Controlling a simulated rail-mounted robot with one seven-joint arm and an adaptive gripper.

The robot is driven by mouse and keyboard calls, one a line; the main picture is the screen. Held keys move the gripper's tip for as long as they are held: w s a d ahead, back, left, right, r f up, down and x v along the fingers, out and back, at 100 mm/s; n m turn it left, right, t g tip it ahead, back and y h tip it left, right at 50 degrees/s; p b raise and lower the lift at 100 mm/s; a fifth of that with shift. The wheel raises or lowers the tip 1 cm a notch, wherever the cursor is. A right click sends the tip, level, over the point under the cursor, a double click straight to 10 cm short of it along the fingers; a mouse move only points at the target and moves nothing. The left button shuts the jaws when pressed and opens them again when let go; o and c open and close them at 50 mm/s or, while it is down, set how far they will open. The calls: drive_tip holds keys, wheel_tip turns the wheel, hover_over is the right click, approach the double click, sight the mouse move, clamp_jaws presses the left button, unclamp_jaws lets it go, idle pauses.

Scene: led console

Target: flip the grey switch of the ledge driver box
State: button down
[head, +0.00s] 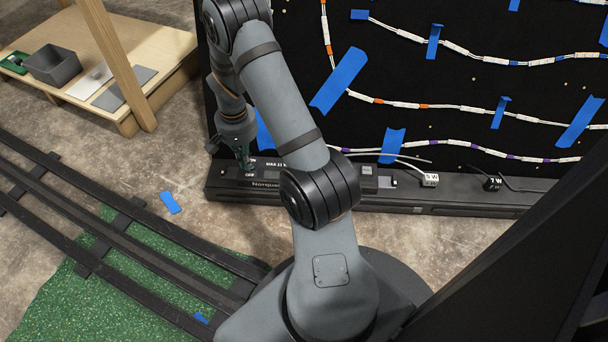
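The ledge driver box (266,184) is a long black box with white lettering, lying on the ledge at the foot of the black LED panel. My gripper (245,168) points down at the left end of the box, by the small white "OFF" label (250,175). The fingertips are at or just above the box top; I cannot tell whether they touch it. I cannot make out the grey switch; the fingers may hide it.
The black panel (450,80) with LED strips and blue tape rises behind the box. A white "5 W" block (430,179) and a black "7 W" block (493,183) sit on the ledge (460,199). A wooden table (165,75) is at upper left. Dark rails (120,235) cross the floor.

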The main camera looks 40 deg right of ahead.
drive_tip(key=shift+f, duration=0.25)
drive_tip(key=shift+f+b, duration=1.1)
drive_tip(key=shift+f, duration=0.05)
drive_tip(key=shift+f, duration=0.1)
drive_tip(key=shift+w+d, duration=0.7)
drive_tip(key=shift+d, duration=0.05)
drive_tip(key=shift+p, duration=0.3)
wheel_tip(320, 180, up, 7)
drive_tip(key=p, duration=0.5)
drive_tip(key=shift+s+a+p, duration=0.3)
drive_tip(key=shift+s+a, duration=0.05)
